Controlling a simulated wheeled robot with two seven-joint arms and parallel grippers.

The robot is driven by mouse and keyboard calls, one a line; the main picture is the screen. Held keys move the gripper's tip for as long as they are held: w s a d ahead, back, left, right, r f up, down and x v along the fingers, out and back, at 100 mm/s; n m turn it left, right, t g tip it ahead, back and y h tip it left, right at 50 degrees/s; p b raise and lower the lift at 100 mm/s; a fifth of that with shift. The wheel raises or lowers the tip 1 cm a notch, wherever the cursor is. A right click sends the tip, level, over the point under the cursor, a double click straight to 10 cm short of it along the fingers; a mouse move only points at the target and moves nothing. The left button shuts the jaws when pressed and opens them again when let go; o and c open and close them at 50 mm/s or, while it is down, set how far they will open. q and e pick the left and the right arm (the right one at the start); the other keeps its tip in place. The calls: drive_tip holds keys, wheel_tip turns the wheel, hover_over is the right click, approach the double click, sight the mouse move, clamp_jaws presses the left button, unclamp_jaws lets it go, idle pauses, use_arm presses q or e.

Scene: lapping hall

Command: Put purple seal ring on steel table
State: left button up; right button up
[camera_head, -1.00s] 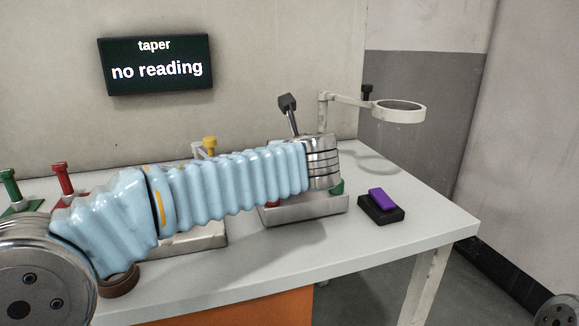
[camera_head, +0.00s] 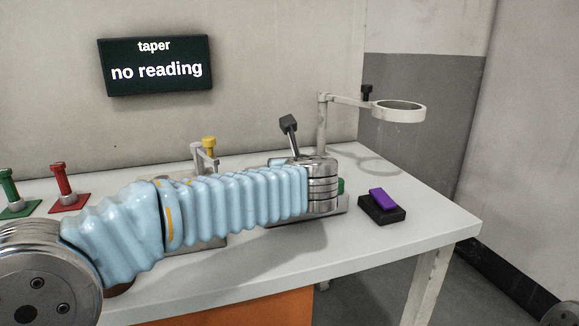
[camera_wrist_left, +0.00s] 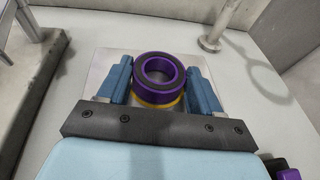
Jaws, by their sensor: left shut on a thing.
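The purple seal ring (camera_wrist_left: 140,72), with a dark inner band, sits between the blue fingers of my left gripper (camera_wrist_left: 160,64) in the left wrist view. The gripper is shut on it. A yellow edge (camera_wrist_left: 165,105) shows under the ring's near side; I cannot tell whether it belongs to the ring. A square steel plate (camera_wrist_left: 96,72), apparently the steel table, lies beneath the ring; contact is unclear. In the head view, part of the steel block (camera_head: 325,212) shows beneath my left wrist, which hides the gripper and ring. My right gripper is not in view.
A black block with a purple top (camera_head: 382,205) stands right of the steel block. A ring-ended arm on a post (camera_head: 322,125) rises behind. Red (camera_head: 62,185) and green (camera_head: 10,190) stands are at left. The bench's right end (camera_head: 440,222) is clear.

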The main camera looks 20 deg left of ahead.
use_arm(q)
drive_tip(key=o, duration=1.1)
drive_tip(key=shift+f+g, duration=0.3)
drive_tip(key=shift+f, duration=0.6)
drive_tip(key=shift+r, duration=0.15)
drive_tip(key=v, duration=0.8)
drive_tip(key=r+p+v, duration=0.1)
drive_tip(key=v, duration=0.3)
drive_tip(key=shift+s+r, duration=0.1)
drive_tip(key=shift+r, duration=0.05)
